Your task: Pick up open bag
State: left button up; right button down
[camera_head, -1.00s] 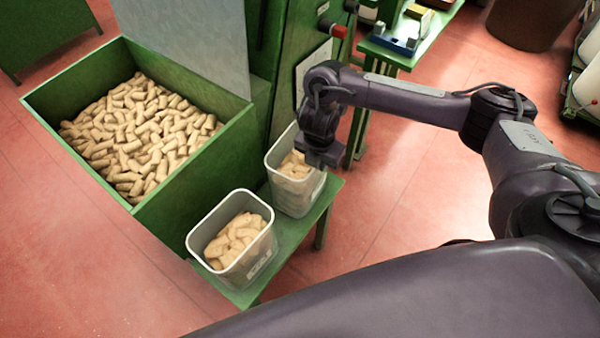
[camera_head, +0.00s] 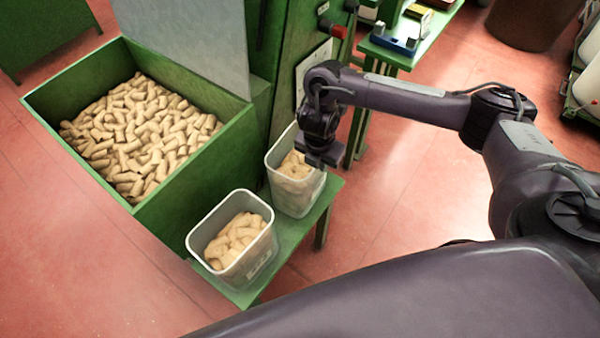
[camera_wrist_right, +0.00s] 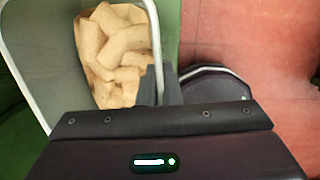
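I see no separate bag that I can make out for certain. A grey, translucent bin (camera_head: 296,194) holds pale corks (camera_head: 293,166) and stands at the back of a green bench. The corks also show in the right wrist view (camera_wrist_right: 120,55), with the bin's light rim (camera_wrist_right: 155,40) beside them. My right gripper (camera_head: 326,160) points down at the bin's right rim. In the right wrist view its dark fingers (camera_wrist_right: 160,86) sit close on either side of the rim; whether they press on it is unclear. My left gripper is not in view.
A second bin (camera_head: 263,255) of corks stands in front on the green bench (camera_head: 290,232). A large green hopper (camera_head: 190,172) full of corks is at left. A green machine (camera_head: 278,80) rises behind. Red floor (camera_head: 400,205) is clear at right.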

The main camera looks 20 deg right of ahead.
jog(key=shift+w+r, duration=0.1)
jog(key=a+r+m+g+p, duration=0.1)
jog(key=r+m+p, duration=0.3)
jog(key=r+m, duration=0.8)
jog(key=a+r+m+g+y+p, duration=0.1)
jog(key=a+r+m+p, duration=0.3)
jog(key=r+m, duration=0.9)
notch_tip(320, 180, up, 2)
jog(key=shift+s+r+g, duration=0.2)
jog(key=shift+s+g, duration=0.1)
jog(key=shift+g, duration=0.1)
dwell(0.5)
